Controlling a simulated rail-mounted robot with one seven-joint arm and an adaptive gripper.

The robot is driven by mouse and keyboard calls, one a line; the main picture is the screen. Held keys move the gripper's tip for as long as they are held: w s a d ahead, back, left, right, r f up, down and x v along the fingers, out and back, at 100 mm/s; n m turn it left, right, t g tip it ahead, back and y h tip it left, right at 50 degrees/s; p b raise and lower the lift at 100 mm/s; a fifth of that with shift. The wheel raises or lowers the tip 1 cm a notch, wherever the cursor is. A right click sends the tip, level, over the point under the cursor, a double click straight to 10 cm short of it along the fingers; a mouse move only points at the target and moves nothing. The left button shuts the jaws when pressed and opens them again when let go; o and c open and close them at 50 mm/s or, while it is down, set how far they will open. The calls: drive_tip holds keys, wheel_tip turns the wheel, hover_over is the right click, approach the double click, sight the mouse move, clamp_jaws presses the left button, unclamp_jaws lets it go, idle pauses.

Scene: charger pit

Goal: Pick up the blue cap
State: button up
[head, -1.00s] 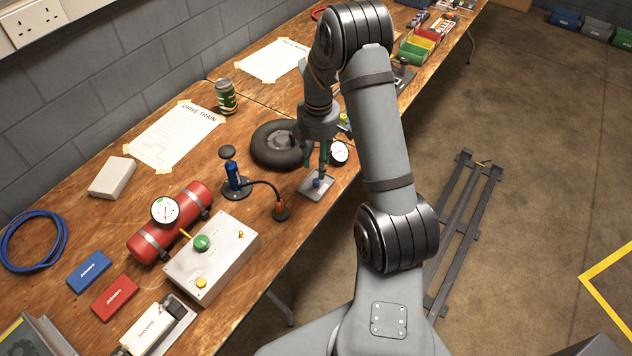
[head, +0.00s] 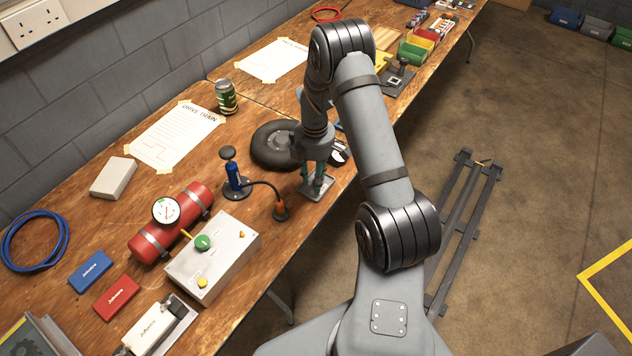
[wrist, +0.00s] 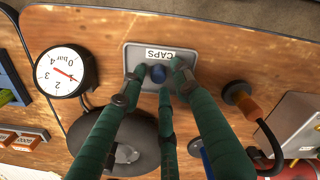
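The blue cap (wrist: 158,74) sits on a small grey tray labelled CAPS (wrist: 205,60), seen upper middle in the wrist view. The tray also shows near the bench's front edge in the head view (head: 326,189). My gripper (wrist: 159,71) has green fingers. Its fingertips are spread on either side of the cap, low over the tray, with small gaps visible between them and the cap. A third finger comes from below in the wrist view. In the head view my gripper (head: 313,184) hides the cap.
A black wheel (head: 268,145) lies just behind the tray. A pressure gauge (wrist: 65,71) is beside it. A blue hand pump (head: 233,180) with a hose and orange-collared fitting (head: 281,209) stands to the left. The bench's front edge is close.

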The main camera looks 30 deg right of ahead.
drive_tip(key=c, duration=0.6)
drive_tip(key=shift+r, duration=0.1)
drive_tip(key=shift+r, duration=0.65)
wheel_tip(320, 180, up, 3)
drive_tip(key=shift+d+f+b, duration=0.1)
drive_tip(key=shift+d+b, duration=0.05)
drive_tip(key=shift+b, duration=0.2)
drive_tip(key=s+d+r+b, duration=0.1)
drive_tip(key=s+d+r, duration=0.5)
drive_tip(key=s, duration=0.3)
drive_tip(key=shift+s+d+r, duration=0.25)
drive_tip(key=shift+r, duration=0.1)
